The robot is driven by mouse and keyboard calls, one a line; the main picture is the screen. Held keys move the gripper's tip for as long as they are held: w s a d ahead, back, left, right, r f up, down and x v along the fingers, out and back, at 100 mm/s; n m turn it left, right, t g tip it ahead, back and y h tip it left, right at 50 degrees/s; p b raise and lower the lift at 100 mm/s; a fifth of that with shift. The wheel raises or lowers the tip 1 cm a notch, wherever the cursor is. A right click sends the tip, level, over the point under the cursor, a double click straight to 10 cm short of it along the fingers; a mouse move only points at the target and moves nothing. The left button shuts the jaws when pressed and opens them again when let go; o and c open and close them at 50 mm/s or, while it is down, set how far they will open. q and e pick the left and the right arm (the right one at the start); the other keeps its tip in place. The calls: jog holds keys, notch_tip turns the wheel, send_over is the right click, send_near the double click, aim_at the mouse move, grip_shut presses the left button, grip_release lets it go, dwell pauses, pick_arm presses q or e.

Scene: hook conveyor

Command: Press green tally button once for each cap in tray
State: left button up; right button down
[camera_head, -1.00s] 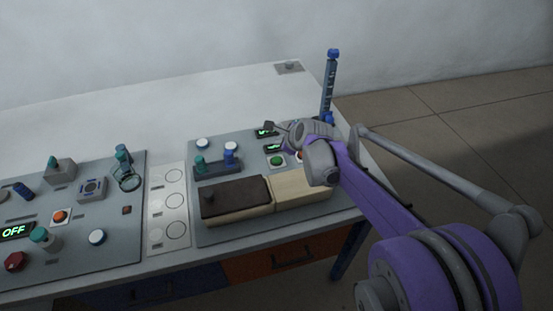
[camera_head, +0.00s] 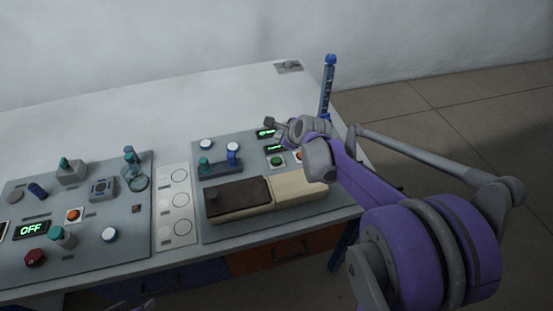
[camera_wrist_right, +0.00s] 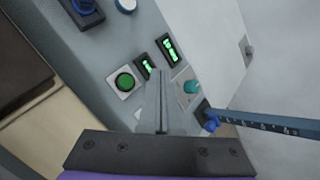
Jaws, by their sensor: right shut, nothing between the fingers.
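The green button (camera_head: 277,161) sits on the right grey panel, left of a red button (camera_head: 299,156). In the right wrist view the green button (camera_wrist_right: 124,82) is on a pale square plate. My right gripper (camera_wrist_right: 161,75) is shut and empty, with its fingers to the right of the green button and apart from it in the picture; their height above the panel is unclear. In the head view its wrist is over the panel's right side and its fingertips are hard to make out. No caps in a tray are clearly visible.
Two green-lit displays (camera_head: 265,133) are behind the buttons. A low box with a brown lid (camera_head: 237,197) and a pale section (camera_head: 298,189) lies in front. A small rack (camera_head: 220,168) holds teal and blue pieces. A tall blue post (camera_head: 327,90) stands at the table's right edge.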

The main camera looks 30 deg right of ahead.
jog(key=f, duration=0.1)
jog(key=b, duration=0.5)
send_over(279, 162)
notch_tip(279, 162, down, 7)
jog(key=shift+r, duration=0.2)
jog(key=shift+w+f+b, duration=0.1)
jog(key=shift+f+b, duration=0.2)
jog(key=shift+f, duration=0.3)
jog(key=shift+f, duration=0.1)
dwell(1.0)
jog(key=shift+f+b, duration=0.3)
jog(key=shift+b, duration=0.05)
jog(key=shift+f+b, duration=0.35)
jog(key=shift+f, duration=0.1)
dwell(0.6)
jog(key=shift+r, duration=0.15)
jog(key=shift+r+p, duration=0.55)
jog(key=shift+r, duration=0.2)
